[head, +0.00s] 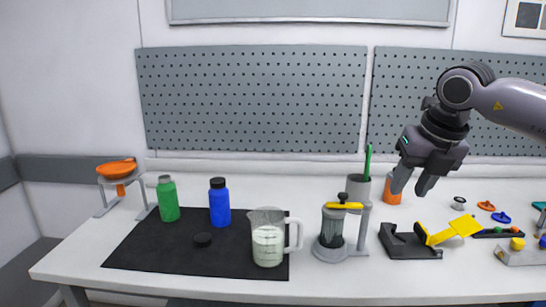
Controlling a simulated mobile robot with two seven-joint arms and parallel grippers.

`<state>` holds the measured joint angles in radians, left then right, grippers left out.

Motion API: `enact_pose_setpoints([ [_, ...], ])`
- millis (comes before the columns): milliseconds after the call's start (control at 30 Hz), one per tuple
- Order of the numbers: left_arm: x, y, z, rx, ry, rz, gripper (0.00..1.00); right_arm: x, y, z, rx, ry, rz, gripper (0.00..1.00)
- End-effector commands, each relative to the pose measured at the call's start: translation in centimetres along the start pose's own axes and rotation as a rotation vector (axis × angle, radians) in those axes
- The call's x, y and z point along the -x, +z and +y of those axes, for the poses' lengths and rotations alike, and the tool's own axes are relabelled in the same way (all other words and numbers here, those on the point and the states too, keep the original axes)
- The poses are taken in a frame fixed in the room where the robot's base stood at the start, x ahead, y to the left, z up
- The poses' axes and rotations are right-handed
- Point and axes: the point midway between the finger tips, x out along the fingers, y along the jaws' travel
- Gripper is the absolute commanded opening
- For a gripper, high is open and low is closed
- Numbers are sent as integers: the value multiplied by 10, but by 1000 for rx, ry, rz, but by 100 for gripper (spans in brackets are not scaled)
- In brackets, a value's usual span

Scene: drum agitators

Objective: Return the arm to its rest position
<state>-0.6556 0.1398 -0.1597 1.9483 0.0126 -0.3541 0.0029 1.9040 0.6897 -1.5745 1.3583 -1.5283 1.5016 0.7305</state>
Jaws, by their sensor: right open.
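My right arm comes in from the right edge in the head view. Its gripper (411,186) points down with its two fingers apart and nothing between them. It hangs above the back right part of the table, in front of the grey pegboard. An orange container (391,192) stands behind the fingers and is partly hidden by them. My left gripper does not show.
The white table (200,276) holds a black mat (150,250) with a green bottle (168,200), a blue bottle (219,205) and a measuring jug (268,243). A grey stand (341,251) with a yellow-topped vessel and a black holder with a yellow part (455,228) sit nearer the gripper.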

Motion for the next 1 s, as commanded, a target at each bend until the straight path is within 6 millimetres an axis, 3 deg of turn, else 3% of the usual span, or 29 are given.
enact_pose_setpoints([
  [33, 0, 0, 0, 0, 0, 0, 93, -19, -10, 18, 28, 61, 35, 40],
  [100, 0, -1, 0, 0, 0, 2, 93, -38, -23, 44, 62, 155, 73, 40],
  [300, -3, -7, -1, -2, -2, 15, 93, -83, -73, 124, 117, 478, 195, 40],
  [433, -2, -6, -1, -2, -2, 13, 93, -97, -108, 173, 101, 710, 269, 40],
  [600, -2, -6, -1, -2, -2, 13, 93, -99, -145, 223, 9, 1004, 349, 40],
  [800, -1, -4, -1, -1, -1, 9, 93, -91, -169, 258, -196, 1313, 413, 40],
  [1000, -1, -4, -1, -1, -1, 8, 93, -88, -173, 266, -502, 1557, 439, 40],
])
